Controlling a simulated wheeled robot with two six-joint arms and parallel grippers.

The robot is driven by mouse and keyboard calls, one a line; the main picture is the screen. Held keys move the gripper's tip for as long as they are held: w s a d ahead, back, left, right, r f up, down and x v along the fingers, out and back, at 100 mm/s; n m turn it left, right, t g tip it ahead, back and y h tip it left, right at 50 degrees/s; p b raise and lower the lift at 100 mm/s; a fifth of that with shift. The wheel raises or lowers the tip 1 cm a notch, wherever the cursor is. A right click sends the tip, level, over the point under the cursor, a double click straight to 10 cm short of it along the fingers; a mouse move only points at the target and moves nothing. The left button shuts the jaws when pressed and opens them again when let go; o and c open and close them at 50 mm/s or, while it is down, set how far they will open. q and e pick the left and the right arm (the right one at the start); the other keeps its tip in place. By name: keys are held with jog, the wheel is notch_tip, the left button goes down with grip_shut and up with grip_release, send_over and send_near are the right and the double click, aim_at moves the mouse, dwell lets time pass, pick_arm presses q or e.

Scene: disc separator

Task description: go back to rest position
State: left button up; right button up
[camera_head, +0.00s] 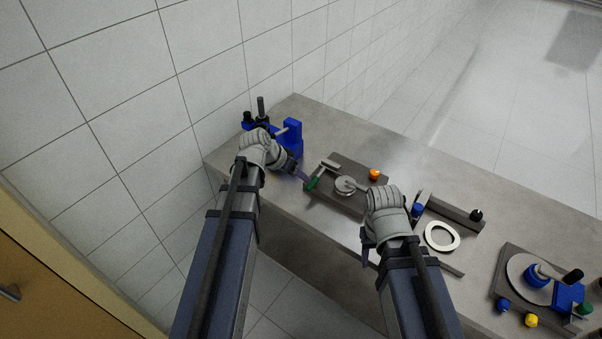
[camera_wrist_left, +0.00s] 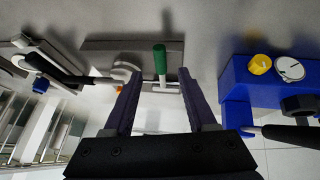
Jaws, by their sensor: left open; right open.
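My left gripper (camera_head: 302,175) is over the left part of the grey bench, between a blue device and a dark plate with a green handle. In the left wrist view its two fingers (camera_wrist_left: 159,80) stand apart with nothing held between them. The green handle (camera_wrist_left: 160,62) shows beyond the gap. My right gripper (camera_head: 368,246) is at the front edge of the bench, partly hidden by its own wrist. No held object shows there.
The blue device (camera_head: 292,130) stands at the bench's left end near the tiled wall. The dark plate (camera_head: 345,202) carries the green handle and an orange knob (camera_head: 375,174). A white ring (camera_head: 428,236) and a disc fixture (camera_head: 513,267) lie to the right. The back strip is clear.

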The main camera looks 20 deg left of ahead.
dwell(0.3)
pick_arm(q)
jog(key=s+d+f+g+y, duration=0.1)
jog(key=s+d+g+y, duration=0.1)
jog(key=s+d, duration=0.5)
jog(key=s+d+f+g+y, duration=0.2)
jog(key=s+d, duration=0.5)
jog(key=s, duration=0.5)
jog(key=shift+s+f+g+y, duration=0.2)
jog(key=shift+f+g+y, duration=0.05)
jog(key=shift+g+y, duration=0.5)
dwell(1.4)
